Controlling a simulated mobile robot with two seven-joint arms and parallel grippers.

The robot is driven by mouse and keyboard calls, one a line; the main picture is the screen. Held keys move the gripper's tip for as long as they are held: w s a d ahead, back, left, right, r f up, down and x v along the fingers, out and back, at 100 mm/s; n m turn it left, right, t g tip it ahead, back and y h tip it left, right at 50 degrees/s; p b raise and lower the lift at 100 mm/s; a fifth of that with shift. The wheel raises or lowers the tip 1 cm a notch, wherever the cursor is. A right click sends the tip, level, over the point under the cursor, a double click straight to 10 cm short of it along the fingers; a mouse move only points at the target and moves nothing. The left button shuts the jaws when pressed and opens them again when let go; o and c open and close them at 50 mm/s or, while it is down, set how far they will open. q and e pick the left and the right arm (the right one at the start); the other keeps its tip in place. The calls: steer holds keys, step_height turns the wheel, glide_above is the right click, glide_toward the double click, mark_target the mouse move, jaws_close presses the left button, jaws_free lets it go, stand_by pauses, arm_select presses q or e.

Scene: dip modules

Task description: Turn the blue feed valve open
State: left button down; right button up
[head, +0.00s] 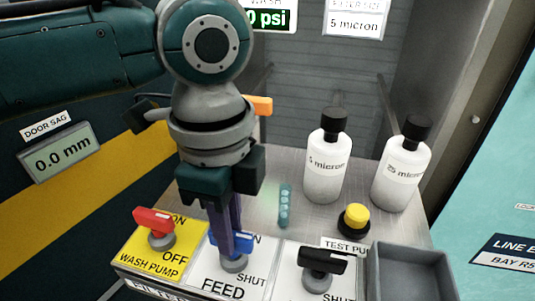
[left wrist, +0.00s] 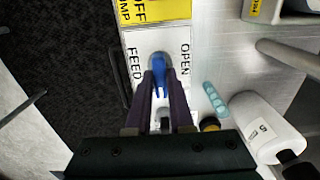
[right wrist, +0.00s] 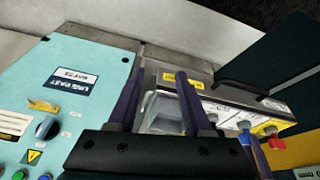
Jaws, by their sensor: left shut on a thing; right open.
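The blue feed valve handle (head: 243,243) sits on its grey base on the white FEED panel (head: 206,272), at the front of the counter. My left gripper (head: 232,252) reaches down from above and is shut on the handle. The handle also shows between the fingers in the left wrist view (left wrist: 159,76). It lies roughly left to right in the head view, one end on the SHUT side. OPEN reads on the far side of the panel in the left wrist view. My right gripper (right wrist: 158,78) is open and empty, away from the valve, which shows beyond it (right wrist: 244,137).
A red wash pump handle (head: 154,221) is left of the valve and a black handle (head: 322,261) right. A grey bin (head: 410,257) is at right.

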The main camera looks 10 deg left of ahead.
stand_by(0.3)
arm_select(q)
steer(key=shift+r+n+p, duration=0.2)
steer(key=shift+n+p, duration=0.2)
steer(key=shift+p, duration=0.45)
steer(key=n+p, duration=0.4)
steer(key=p, duration=0.2)
steer(key=shift+r+n, duration=0.1)
steer(key=shift+n, duration=0.3)
steer(key=n+p, duration=0.2)
steer(key=shift+n, duration=0.4)
steer(key=n+p, duration=0.2)
steer(key=n, duration=0.2)
steer(key=shift+n, duration=0.3)
steer(key=n, duration=0.1)
steer(key=n+p, duration=0.1)
steer(key=n, duration=0.2)
steer(key=shift+f+n+p, duration=0.3)
steer(key=shift+n+p, duration=0.05)
steer(key=shift+n, duration=0.05)
